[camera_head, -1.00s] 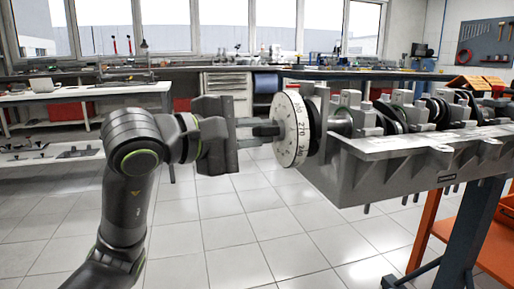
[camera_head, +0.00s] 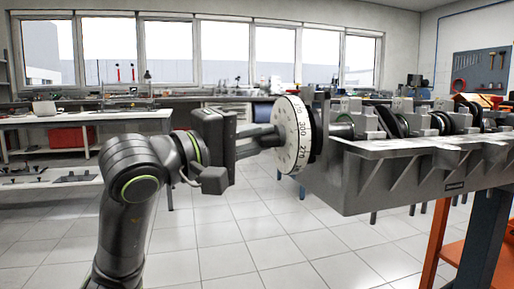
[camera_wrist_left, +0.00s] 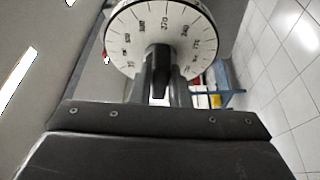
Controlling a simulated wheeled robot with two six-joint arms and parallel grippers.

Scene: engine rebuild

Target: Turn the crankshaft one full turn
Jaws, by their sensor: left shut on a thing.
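The crankshaft (camera_head: 391,121) lies along the grey engine block (camera_head: 400,172), with several journals and caps showing. A white degree wheel (camera_head: 290,134) sits on its left end, with 300 and 270 facing me. My left gripper (camera_head: 268,137) reaches in from the left and is shut on the crankshaft's end at the hub of the wheel. In the left wrist view, the fingers (camera_wrist_left: 160,80) meet at the middle of the wheel (camera_wrist_left: 166,22), and the gripped end is mostly hidden behind them. My right gripper is not in view.
The block stands on a stand with a dark post (camera_head: 482,245) and orange parts (camera_head: 434,240). A white bench (camera_head: 90,120) stands at the left, and a long workbench runs under the windows. The tiled floor (camera_head: 230,240) below my left arm is clear.

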